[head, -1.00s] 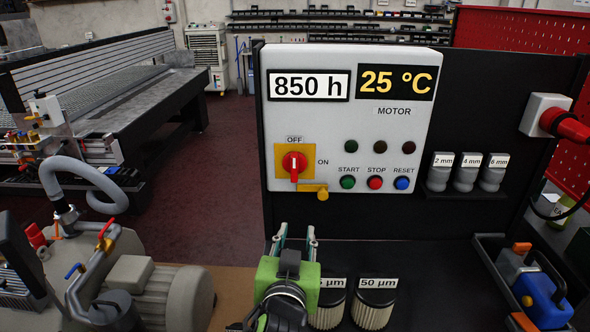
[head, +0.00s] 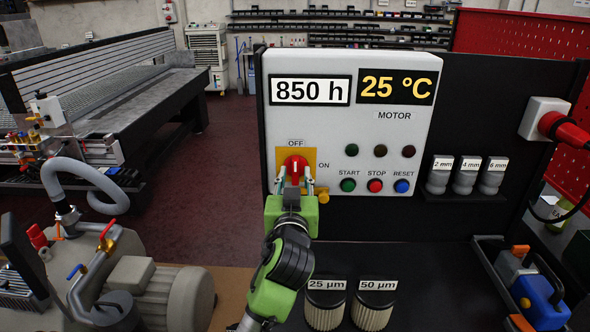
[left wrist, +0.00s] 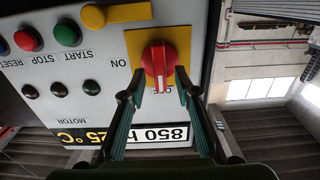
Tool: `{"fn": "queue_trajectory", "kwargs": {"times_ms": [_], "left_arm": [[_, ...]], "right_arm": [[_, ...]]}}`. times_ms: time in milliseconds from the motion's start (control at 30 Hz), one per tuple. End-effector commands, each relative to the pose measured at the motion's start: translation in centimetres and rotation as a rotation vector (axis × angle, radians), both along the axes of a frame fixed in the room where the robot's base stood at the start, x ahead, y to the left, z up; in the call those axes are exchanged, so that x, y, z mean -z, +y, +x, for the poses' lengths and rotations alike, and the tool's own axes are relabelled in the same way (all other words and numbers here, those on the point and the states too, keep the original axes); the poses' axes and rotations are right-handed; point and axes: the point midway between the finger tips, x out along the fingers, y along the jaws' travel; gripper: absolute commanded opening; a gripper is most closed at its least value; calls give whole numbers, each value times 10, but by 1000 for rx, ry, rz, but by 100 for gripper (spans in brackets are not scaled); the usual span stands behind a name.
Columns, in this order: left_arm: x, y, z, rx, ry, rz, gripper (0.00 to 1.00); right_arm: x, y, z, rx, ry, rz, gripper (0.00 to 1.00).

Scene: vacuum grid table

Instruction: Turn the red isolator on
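The red isolator (head: 295,165) is a rotary knob on a yellow plate at the lower left of the white control panel (head: 340,125). Its handle is upright, in line with the OFF label above; ON is printed to the right. My left gripper (head: 294,183) is in front of the knob, coming from below. In the left wrist view the red knob (left wrist: 158,60) lies between the fingertips of my left gripper (left wrist: 161,80), which are spread to either side of it. I cannot tell whether they touch it. My right gripper is not in view.
A yellow tab (head: 322,196) sits just below right of the knob. Green START, red STOP and blue RESET buttons (head: 402,186) are to the right. Two filters (head: 372,308) stand below on the black surface. A pump (head: 150,290) stands at left.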

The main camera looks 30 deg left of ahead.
Motion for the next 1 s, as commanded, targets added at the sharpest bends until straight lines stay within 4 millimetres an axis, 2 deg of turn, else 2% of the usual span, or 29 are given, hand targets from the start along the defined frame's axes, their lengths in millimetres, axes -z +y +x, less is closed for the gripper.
{"fn": "queue_trajectory", "kwargs": {"times_ms": [133,433,467,567,1000], "left_arm": [[0,6,9,-1,1,-1,29],[0,7,11,-1,-1,-1,29],[0,7,11,-1,-1,-1,27],[0,7,11,-1,0,0,1],[-1,7,11,-1,23,35,0]], "right_arm": [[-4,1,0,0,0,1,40],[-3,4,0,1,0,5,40],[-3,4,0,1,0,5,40],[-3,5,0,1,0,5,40],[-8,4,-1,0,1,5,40]]}}
